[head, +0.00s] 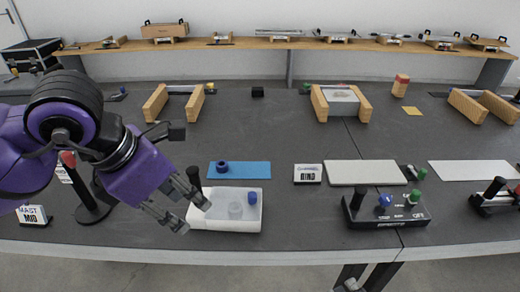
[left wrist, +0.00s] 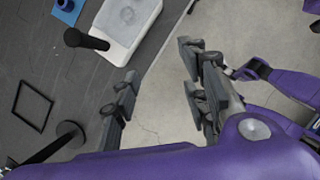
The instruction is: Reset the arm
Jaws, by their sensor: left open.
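My left arm comes in from the left in the head view, purple with black joints. My left gripper (head: 192,213) is open and empty. Its fingers point down and to the right, in front of the left end of a white tray (head: 228,222) near the table's front edge. In the left wrist view the fingers of the left gripper (left wrist: 160,88) are spread with only floor and table edge showing between them. The tray (left wrist: 150,20) shows at the top there. I cannot tell whether the fingers touch the tray. My right gripper is not in the head view.
A black handle (head: 194,178) stands by the tray. A blue mat (head: 252,170) lies behind it. A black stand (head: 92,208) is below my left forearm. A black control box (head: 388,212) stands to the right. The table (head: 300,215) is clear between tray and box.

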